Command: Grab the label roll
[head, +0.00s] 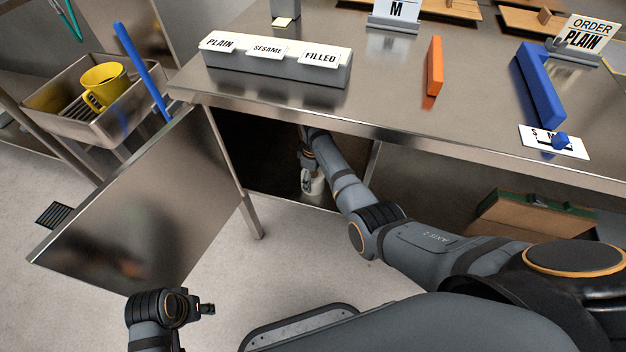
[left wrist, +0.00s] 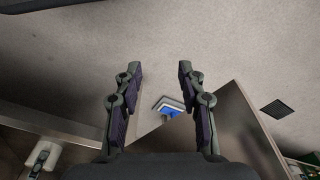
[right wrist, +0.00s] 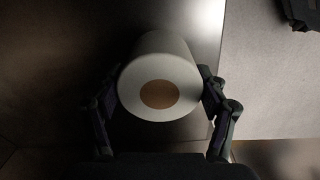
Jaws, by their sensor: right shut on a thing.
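The label roll (right wrist: 177,62), a white cylinder with a brown core, sits between the fingers of my right gripper (right wrist: 160,82) in the right wrist view. The fingers are shut on its two sides. In the head view my right arm reaches into the dark cabinet under the steel counter, and the white roll (head: 313,183) shows at the arm's end, low in the opening. I cannot tell whether the roll touches the cabinet floor. My left gripper (left wrist: 159,70) is open and empty, over the floor near the open cabinet door.
The steel cabinet door (head: 140,205) stands open at the left. The counter (head: 390,110) above my right arm carries a sign block (head: 275,68), an orange bar (head: 434,66) and a blue bar (head: 540,85). A cart with a yellow mug (head: 104,84) stands at the far left.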

